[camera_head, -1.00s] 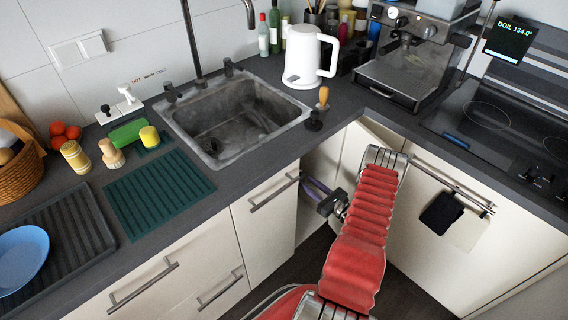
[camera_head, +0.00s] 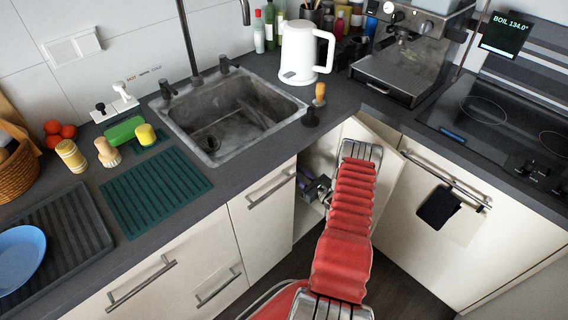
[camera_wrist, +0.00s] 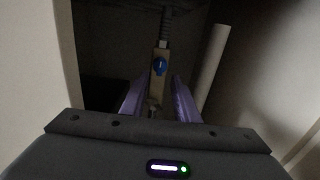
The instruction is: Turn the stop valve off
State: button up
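In the wrist view the stop valve (camera_wrist: 160,67) shows a small blue handle on a brass-coloured body inside the dark cupboard. A ribbed hose rises above it. My gripper (camera_wrist: 160,88) has its two purple fingers spread apart, one on each side of the valve's line in the picture. They look empty, and I cannot tell whether they touch the valve. In the head view my gripper (camera_head: 309,186) reaches into the open cupboard under the counter, partly hidden by the cabinet front. The valve is not visible in the head view.
A pale pipe (camera_wrist: 214,68) stands just right of the valve. A pale cabinet panel (camera_wrist: 40,70) edges the left side. The open cupboard door (camera_head: 388,184) is right of my red arm. The sink (camera_head: 232,112) and kettle (camera_head: 300,55) are on the counter above.

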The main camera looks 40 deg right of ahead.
jog(key=w, duration=0.7)
jog(key=shift+w, duration=0.15)
jog(key=shift+a, duration=0.1)
jog(key=shift+c, duration=0.4)
jog(key=c, duration=0.6)
